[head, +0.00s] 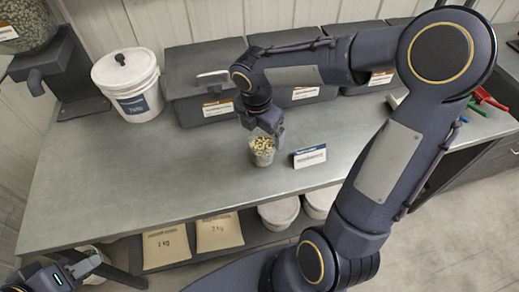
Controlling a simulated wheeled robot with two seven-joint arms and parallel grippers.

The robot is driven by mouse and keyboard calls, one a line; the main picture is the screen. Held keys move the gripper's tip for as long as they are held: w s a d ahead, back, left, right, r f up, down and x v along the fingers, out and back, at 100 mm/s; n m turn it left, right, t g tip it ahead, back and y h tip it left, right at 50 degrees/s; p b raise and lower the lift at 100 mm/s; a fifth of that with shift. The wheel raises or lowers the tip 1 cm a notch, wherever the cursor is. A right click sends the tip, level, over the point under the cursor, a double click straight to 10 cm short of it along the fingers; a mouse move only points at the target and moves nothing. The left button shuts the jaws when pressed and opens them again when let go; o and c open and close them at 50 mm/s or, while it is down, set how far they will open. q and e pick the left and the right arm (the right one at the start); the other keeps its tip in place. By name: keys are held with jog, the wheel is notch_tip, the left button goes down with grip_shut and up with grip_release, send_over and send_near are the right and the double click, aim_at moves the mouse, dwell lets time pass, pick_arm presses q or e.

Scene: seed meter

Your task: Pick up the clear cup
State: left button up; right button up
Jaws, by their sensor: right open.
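The clear cup (262,155) stands upright on the grey bench, filled with pale seeds. My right gripper (268,132) is open and points down right at the cup's rim from above. Its fingers overlap the top of the cup in this view, and I cannot tell whether they touch it. My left gripper (86,267) is low at the bottom left corner, below the bench front and far from the cup. Whether its jaws are open or shut is not clear.
A small label card (309,156) stands just right of the cup. A white lidded bucket (128,86) and dark bins (205,100) line the bench's back. A dispenser (58,70) is at upper left. The bench (130,180) is clear left of the cup.

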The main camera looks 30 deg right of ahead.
aim_at(262, 138)
jog(key=f, duration=0.4)
jog(key=shift+w+d+f, duration=0.15)
jog(key=shift+d+f, duration=0.1)
jog(key=shift+d, duration=0.05)
jog(key=shift+c, duration=0.4)
jog(key=shift+r, duration=0.1)
jog(key=c, duration=1.1)
jog(key=shift+r, duration=0.1)
